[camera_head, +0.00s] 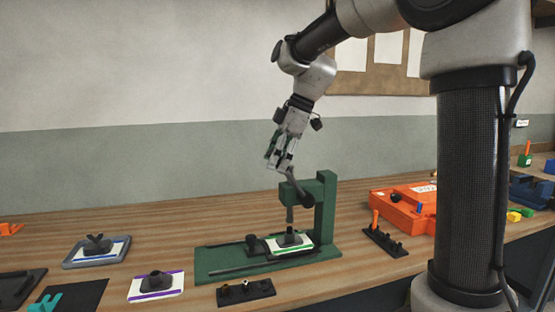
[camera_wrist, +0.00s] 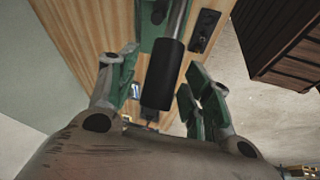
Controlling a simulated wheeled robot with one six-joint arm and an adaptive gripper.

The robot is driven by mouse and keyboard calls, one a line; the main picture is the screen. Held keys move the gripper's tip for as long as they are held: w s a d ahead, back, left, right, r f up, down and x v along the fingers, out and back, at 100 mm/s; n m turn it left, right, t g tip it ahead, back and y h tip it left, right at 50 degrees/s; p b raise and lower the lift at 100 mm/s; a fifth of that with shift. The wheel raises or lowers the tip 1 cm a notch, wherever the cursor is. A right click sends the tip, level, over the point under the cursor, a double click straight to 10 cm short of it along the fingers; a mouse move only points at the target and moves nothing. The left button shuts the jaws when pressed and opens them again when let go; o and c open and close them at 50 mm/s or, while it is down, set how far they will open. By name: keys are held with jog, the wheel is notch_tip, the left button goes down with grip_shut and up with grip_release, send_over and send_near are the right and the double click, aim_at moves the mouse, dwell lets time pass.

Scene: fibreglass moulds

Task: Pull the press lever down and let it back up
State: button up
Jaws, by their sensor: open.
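The green press (camera_head: 326,215) stands on the bench, with a green base plate. Its dark lever (camera_head: 302,192) sticks up at a tilt by the top of the press. Under the ram, a dark piece sits on a green-edged white card (camera_head: 305,246). My gripper (camera_head: 281,166) is just above the lever. In the wrist view, the lever's black cylindrical grip (camera_wrist: 165,72) lies between the two open green-padded fingers (camera_wrist: 158,78). Gaps show on both sides of the grip. The head view does not show clearly how deep the grip sits between the fingers.
Left of the press are a blue-edged tray (camera_head: 70,262) and a purple-edged card (camera_head: 142,296), each with a dark piece. A black holder (camera_head: 262,291) lies in front. An orange case (camera_head: 400,222) and another black holder (camera_head: 385,243) stand to the right.

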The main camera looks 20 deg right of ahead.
jog(key=shift+a+f, duration=0.1)
jog(key=shift+f, duration=0.05)
grip_shut()
jog(key=shift+a, duration=0.1)
jog(key=shift+a+f+h, duration=0.5)
jog(key=shift+a+h, duration=0.1)
jog(key=shift+a, duration=0.1)
jog(key=a+f+n+h, duration=0.1)
jog(key=a+f+h, duration=0.4)
jog(key=f+h, duration=0.4)
jog(key=shift+a+f+h, duration=0.2)
jog(key=shift+f+h, duration=0.2)
jog(key=shift+f, duration=1.4)
